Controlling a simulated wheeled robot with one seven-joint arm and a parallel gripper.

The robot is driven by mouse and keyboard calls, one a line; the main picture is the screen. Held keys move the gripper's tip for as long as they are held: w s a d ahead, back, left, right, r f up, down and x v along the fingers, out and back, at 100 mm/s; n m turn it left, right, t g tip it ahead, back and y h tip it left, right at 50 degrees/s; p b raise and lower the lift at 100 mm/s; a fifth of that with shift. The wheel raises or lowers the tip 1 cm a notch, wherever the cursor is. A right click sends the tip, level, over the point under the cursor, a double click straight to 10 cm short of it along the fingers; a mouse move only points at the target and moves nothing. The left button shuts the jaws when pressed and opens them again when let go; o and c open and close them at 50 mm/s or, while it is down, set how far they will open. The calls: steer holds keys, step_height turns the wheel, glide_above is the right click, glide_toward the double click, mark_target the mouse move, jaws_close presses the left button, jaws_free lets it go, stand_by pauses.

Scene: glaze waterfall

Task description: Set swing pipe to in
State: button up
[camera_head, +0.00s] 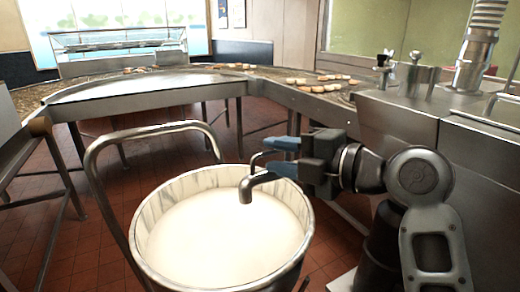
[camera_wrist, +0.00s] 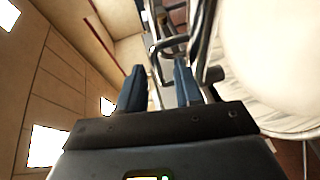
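The swing pipe (camera_head: 259,181) is a grey metal spout with a downturned end. In the head view its outlet is over the pale liquid in the round vat (camera_head: 152,215). A thinner bent rod (camera_head: 255,160) stands just above it, beside my fingers. My gripper (camera_head: 274,156) has two blue fingers, spread apart, at the pipe's right end. In the wrist view my gripper (camera_wrist: 160,75) is open, and a thin metal rod (camera_wrist: 155,62) shows in the gap between the fingers. I cannot tell if either finger touches it. My gripper hides the rear of the pipe.
A large tubular hoop handle (camera_head: 100,185) rises on the vat's left side. A curved conveyor (camera_head: 150,88) with small baked pieces (camera_head: 322,84) runs behind. A steel machine housing (camera_head: 400,118) stands at right, behind my arm. Red tiled floor is open at left.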

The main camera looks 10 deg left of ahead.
steer(key=shift+x, duration=2.05)
steer(key=shift+c, duration=0.2)
jaws_close()
steer(key=shift+f, duration=0.1)
